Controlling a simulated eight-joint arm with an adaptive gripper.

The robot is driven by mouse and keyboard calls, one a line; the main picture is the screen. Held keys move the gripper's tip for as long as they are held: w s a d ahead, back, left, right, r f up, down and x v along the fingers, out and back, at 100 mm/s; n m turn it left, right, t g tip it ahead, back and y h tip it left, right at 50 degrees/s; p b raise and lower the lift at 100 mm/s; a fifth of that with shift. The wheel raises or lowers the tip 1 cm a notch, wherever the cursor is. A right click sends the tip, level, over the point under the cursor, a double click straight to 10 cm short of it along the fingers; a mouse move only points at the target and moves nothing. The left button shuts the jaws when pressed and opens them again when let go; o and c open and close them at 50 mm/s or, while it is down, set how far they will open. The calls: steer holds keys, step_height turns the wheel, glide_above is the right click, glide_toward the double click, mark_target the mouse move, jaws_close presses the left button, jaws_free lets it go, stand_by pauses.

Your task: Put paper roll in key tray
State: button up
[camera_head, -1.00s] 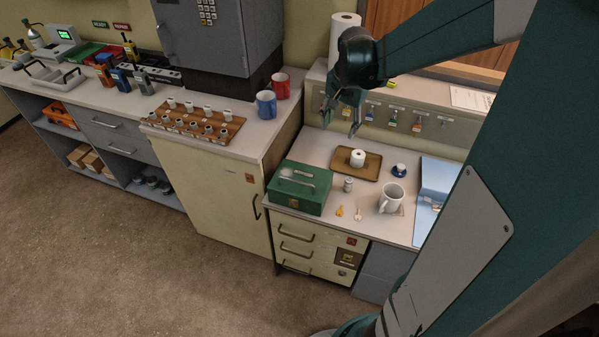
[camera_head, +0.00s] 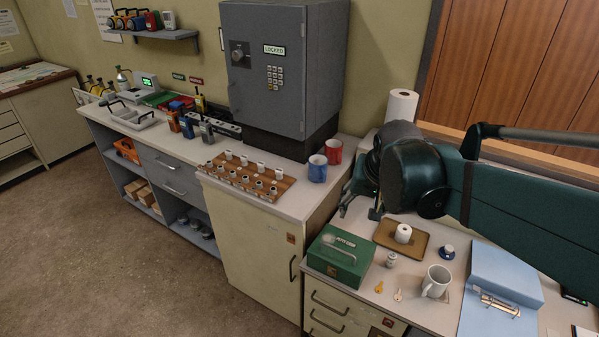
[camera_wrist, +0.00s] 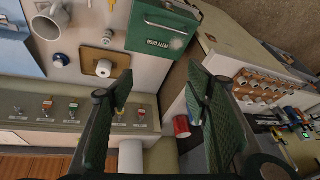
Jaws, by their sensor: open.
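A small white paper roll (camera_head: 403,233) stands upright on a shallow brown tray (camera_head: 384,238) on the right-hand desk; the roll (camera_wrist: 104,68) and tray (camera_wrist: 88,68) also show in the wrist view. A larger white paper roll (camera_head: 401,105) stands on the ledge behind; its lower part is hidden by my arm. In the wrist view a white cylinder (camera_wrist: 131,158) at the bottom appears to be this larger roll. My gripper (camera_head: 360,207) is open and empty, above the desk's back left, left of the brown tray.
A green cash box (camera_head: 338,256) stands left of the tray. A white mug (camera_head: 436,281), a small blue-based item (camera_head: 447,251), two loose keys and a blue folder (camera_head: 500,280) lie nearby. Red and blue mugs (camera_head: 317,168) stand on the left counter. Key tags hang behind the desk.

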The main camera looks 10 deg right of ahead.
steer(key=s+a+n+t, duration=0.2)
steer(key=s+a+n, duration=0.3)
steer(key=s+a, duration=0.4)
steer(key=shift+s+r+n+y, duration=0.15)
steer(key=shift+s+n+y, duration=0.2)
steer(key=shift+s, duration=0.2)
